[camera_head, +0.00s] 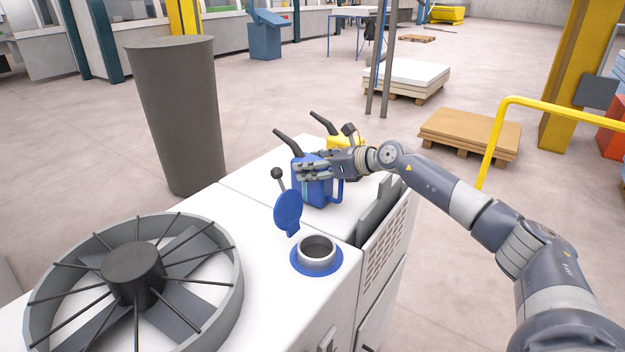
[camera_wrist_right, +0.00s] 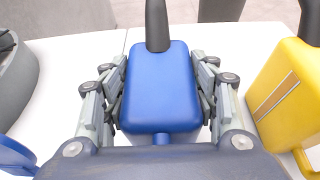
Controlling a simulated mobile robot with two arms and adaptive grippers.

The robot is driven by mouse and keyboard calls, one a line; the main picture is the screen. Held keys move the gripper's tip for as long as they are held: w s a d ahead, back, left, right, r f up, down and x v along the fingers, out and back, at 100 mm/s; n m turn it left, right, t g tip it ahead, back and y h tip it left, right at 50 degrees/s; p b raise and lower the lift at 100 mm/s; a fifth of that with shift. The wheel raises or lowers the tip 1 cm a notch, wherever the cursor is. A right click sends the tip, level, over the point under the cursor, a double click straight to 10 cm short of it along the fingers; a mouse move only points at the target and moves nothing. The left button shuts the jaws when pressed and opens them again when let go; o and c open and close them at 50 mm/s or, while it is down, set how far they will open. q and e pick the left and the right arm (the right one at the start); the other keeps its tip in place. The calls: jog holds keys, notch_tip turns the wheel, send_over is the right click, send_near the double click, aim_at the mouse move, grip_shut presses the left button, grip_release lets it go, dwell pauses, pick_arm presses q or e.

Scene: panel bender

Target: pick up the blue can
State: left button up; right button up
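The blue can (camera_head: 316,190) stands upright on the white machine top, with a dark spout pointing up and to the left and a blue handle on its right. My right gripper (camera_head: 318,168) reaches in from the right at the can's upper part. In the right wrist view the blue can (camera_wrist_right: 162,88) sits between the two fingers of my right gripper (camera_wrist_right: 162,100). The fingers lie along both sides of the can and look to be against it. My left gripper is not in view.
A yellow can (camera_head: 345,143) stands close behind the blue one; it is at the right in the wrist view (camera_wrist_right: 288,95). An open filler neck (camera_head: 317,250) with a raised blue lid (camera_head: 288,212) is in front. A fan (camera_head: 135,280) is at the left, beyond it a grey bin (camera_head: 180,115).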

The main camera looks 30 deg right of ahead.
jog(key=shift+c, duration=1.4)
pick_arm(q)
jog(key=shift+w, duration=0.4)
pick_arm(e)
jog(key=shift+r, duration=0.1)
